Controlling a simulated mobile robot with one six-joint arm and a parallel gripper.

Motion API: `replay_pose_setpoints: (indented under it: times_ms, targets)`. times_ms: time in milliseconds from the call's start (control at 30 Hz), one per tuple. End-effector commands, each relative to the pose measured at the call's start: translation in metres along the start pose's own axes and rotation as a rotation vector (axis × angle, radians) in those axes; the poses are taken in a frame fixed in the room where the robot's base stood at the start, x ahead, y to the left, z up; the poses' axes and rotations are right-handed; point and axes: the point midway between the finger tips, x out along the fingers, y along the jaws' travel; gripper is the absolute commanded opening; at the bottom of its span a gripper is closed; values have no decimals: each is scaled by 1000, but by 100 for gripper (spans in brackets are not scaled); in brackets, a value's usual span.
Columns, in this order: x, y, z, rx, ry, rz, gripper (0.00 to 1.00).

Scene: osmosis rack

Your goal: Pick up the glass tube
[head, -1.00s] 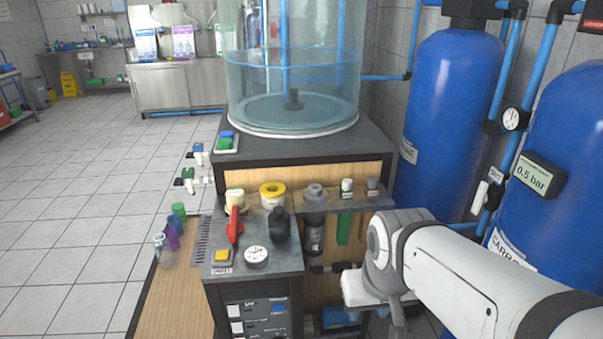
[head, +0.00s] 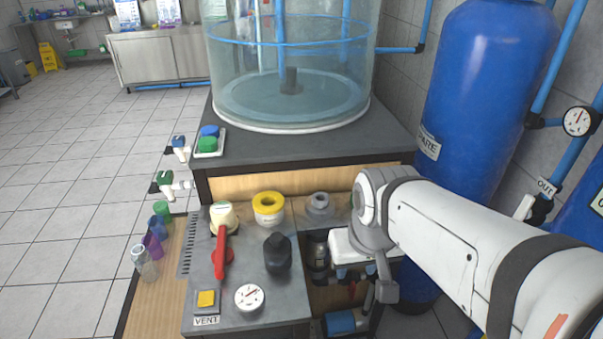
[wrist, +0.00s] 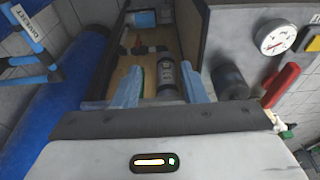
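A small clear glass tube (head: 145,264) stands at the near end of a row of little vessels on the wooden ledge, at the lower left of the head view. Purple (head: 152,243), blue (head: 157,228) and green (head: 161,210) ones stand behind it. My gripper (wrist: 160,82) is open and empty, with its two pale blue fingers spread apart in the wrist view. In the head view my gripper is right of the grey console, well away from the glass tube. The glass tube does not show in the wrist view.
The grey console (head: 258,318) with a red lever (head: 221,248), a black knob (head: 277,252) and a gauge (head: 249,297) stands between my gripper and the tube. A large clear tank (head: 290,70) is behind it. Open floor (head: 60,230) lies left of the ledge.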

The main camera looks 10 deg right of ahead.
Motion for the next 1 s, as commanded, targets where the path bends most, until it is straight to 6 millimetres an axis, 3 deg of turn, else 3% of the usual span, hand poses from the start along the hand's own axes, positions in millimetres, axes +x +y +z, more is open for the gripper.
replay_pose_setpoints:
  times_ms: [167,333,467,700,833,1000]
  targets:
    - [-5,0,-17,-41,-14,0,54]
    - [-13,-6,-73,-189,-61,-7,67]
    - [-10,-5,-128,-336,-105,-19,67]
    - [19,-3,-217,-594,-175,-56,67]
    - [39,-2,-247,-695,-201,-76,67]
    - [55,-1,-266,-768,-218,-93,67]
